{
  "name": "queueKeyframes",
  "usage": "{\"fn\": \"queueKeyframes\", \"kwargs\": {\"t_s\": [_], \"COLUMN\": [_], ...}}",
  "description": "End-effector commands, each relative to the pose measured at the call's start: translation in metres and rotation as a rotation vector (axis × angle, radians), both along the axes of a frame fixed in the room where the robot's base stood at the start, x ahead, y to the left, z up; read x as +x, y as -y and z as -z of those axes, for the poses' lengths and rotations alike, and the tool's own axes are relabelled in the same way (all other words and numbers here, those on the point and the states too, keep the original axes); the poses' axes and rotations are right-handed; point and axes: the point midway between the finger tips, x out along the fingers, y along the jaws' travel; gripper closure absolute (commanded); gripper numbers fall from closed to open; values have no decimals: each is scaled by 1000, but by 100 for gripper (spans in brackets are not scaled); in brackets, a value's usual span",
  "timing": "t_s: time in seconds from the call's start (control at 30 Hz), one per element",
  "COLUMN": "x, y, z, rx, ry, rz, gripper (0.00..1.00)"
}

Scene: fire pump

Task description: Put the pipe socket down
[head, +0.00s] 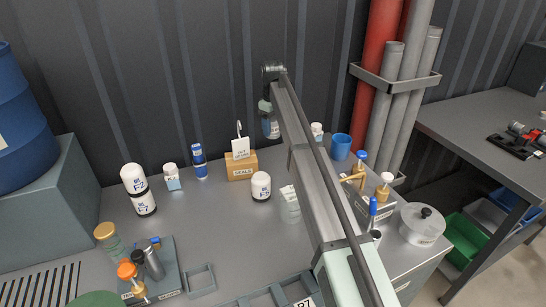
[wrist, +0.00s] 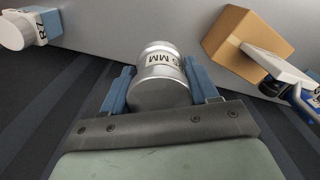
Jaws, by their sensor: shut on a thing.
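The pipe socket (wrist: 158,88) is a silver metal cylinder with a label band reading "MM", seen in the wrist view. My gripper (wrist: 160,78) is shut on it, one blue finger on each side. In the head view my gripper (head: 270,122) is at the far end of my arm, near the back wall and above the rear of the bench. The arm partly hides it there, and the socket cannot be made out clearly. I cannot tell the exact height of the socket above the bench.
A cardboard box (head: 242,167) with a white card stands left of my gripper. A blue cup (head: 341,147) is on the right. Bare bench lies between them.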

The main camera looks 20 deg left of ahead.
Motion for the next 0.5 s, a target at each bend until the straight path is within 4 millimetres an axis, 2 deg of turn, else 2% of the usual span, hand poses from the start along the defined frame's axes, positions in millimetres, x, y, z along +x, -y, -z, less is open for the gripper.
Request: {"fn": "queueKeyframes", "kwargs": {"t_s": [0.17,0.4,0.5], "x": [3,2,2], "y": [1,1,0], "z": [16,54,62], "rx": [-2,-1,0], "ry": [-2,-3,0], "rz": [1,1,1], "gripper": [79,79,79]}}
